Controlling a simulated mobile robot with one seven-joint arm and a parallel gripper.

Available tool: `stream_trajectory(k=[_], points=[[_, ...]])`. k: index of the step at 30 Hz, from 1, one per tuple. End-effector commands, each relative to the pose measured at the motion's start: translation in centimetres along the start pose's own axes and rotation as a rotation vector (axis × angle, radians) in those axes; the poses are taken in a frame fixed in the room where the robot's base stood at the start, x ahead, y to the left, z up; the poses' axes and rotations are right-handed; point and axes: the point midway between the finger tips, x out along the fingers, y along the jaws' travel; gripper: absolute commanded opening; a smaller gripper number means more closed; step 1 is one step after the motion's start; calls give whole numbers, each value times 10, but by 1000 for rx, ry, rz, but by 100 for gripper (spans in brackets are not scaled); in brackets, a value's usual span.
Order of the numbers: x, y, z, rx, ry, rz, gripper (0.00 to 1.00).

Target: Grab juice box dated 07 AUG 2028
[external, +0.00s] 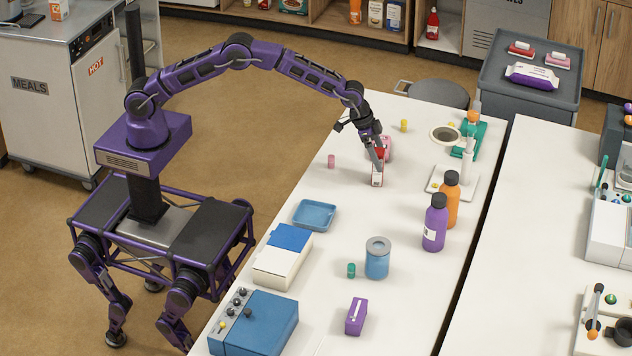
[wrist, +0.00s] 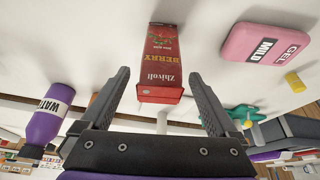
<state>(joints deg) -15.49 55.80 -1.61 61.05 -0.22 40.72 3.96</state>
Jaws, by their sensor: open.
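A red carton (external: 377,178) stands upright on the white table in the external view. In the wrist view the same carton (wrist: 162,55) appears upside down, with "BERRY" and a brand name on its face. I cannot read a date on it. My gripper (external: 379,158) is at the carton's upper part, pointing down. In the wrist view my gripper (wrist: 159,76) is open, with one finger on each side of the carton and gaps between. A pink pack (wrist: 266,45) marked "GEL MILD" lies beside the carton; it partly shows behind my gripper in the external view (external: 386,146).
A small pink cylinder (external: 331,161) and a yellow one (external: 404,125) stand near the carton. To the right are a purple bottle (external: 435,224), an orange bottle (external: 451,200) and a white-based stand (external: 441,188). A blue tray (external: 315,226) lies nearer the front.

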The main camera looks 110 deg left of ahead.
Motion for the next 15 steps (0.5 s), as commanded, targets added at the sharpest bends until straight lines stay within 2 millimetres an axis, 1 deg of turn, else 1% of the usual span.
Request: stream_trajectory(k=[5,6,8,9,11,15], points=[[0,0,0,0,0,0,95],[0,0,0,0,0,0,91],[0,0,0,0,0,0,81],[0,0,0,0,0,0,73],[0,0,0,0,0,0,63],[0,0,0,0,0,0,37]])
